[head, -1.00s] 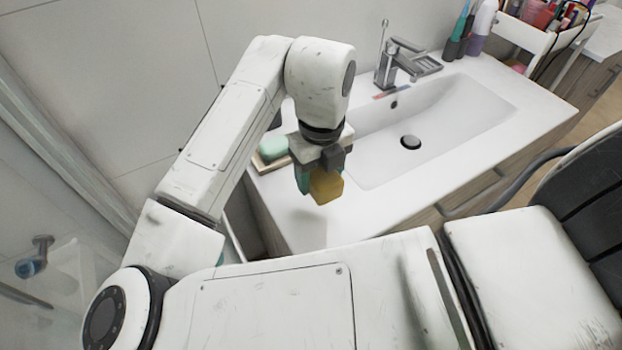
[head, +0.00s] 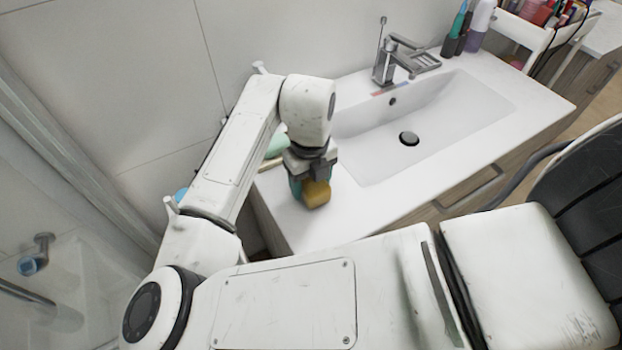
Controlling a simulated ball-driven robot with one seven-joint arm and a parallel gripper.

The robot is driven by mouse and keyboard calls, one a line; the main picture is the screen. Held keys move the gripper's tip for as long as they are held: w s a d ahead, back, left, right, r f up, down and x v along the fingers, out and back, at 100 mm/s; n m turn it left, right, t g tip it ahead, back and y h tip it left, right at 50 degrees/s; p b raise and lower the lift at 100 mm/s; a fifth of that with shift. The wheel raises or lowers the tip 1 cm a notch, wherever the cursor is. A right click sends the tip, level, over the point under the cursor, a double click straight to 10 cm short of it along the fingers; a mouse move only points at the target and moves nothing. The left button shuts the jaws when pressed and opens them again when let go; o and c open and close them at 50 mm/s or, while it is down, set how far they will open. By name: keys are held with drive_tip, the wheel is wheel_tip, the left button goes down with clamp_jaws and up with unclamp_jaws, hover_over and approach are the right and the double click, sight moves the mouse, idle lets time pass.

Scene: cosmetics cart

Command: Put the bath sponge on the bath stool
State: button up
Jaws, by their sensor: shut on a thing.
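The bath sponge (head: 316,194) is a yellow block in my gripper (head: 310,180), low at the front left corner of the white sink counter. My gripper is shut on it. Part of the sponge is hidden by the gripper, and I cannot tell whether it touches the counter. I cannot make out a bath stool in this view.
The white counter (head: 357,212) holds a sink basin with a chrome faucet (head: 397,62). A green soap on a wooden dish (head: 272,162) lies just behind the gripper, partly hidden. Bottles (head: 466,30) and a white cart (head: 522,38) stand at the back right. A dark chair (head: 585,190) is at the right.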

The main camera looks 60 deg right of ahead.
drive_tip(key=shift+f, duration=0.25)
drive_tip(key=o, duration=1)
drive_tip(key=shift+o, duration=0.2)
drive_tip(key=shift+r, duration=0.15)
